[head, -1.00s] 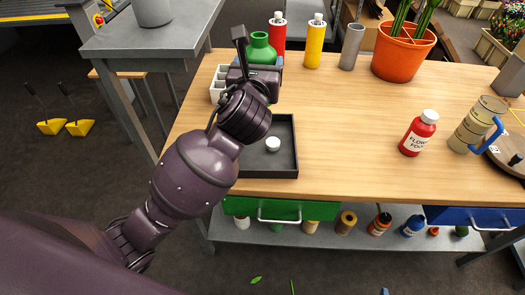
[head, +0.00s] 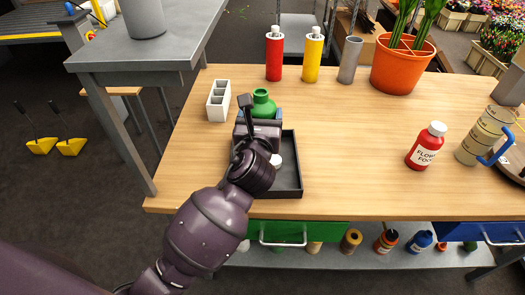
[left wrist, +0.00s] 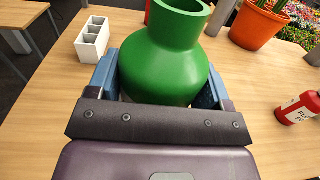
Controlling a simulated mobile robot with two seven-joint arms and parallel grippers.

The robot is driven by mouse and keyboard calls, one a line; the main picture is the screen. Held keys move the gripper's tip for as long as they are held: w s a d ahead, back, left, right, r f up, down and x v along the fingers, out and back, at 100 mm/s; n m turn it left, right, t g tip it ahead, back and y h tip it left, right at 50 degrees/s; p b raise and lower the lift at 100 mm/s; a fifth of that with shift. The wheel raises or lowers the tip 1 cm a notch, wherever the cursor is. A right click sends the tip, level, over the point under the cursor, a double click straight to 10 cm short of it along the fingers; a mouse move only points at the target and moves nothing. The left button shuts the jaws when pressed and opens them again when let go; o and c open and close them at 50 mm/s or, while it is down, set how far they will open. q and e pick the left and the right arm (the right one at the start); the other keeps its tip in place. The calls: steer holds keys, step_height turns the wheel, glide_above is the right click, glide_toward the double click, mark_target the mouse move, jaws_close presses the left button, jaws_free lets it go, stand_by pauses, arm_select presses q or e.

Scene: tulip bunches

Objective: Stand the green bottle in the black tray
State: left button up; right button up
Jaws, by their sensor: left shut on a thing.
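A green bottle (head: 263,101) is upright at the back edge of the black tray (head: 292,165), as seen in the head view. My left gripper (head: 261,114) is shut around it, with the arm reaching over the tray. In the left wrist view the bottle (left wrist: 168,55) stands between the two blue fingers, its neck and shoulder visible. Its base is hidden by my gripper, so I cannot tell whether it is above the tray or touching it. My right gripper is not in view.
A white divided holder (head: 218,101) stands left of the bottle. Red (head: 274,55) and yellow (head: 312,56) bottles, a grey cylinder (head: 350,60) and an orange pot (head: 402,65) line the back. A red labelled bottle (head: 425,146) stands right. The table middle is clear.

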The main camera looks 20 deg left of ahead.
arm_select(q)
step_height(320, 180, down, 4)
steer(key=shift+r+b, duration=0.1)
steer(key=shift+b, duration=0.4)
steer(key=shift+f, duration=0.55)
steer(key=shift+f+b, duration=0.2)
steer(key=shift+b, duration=0.1)
step_height(320, 180, down, 5)
steer(key=shift+f+b, duration=0.1)
steer(key=shift+b, duration=1.05)
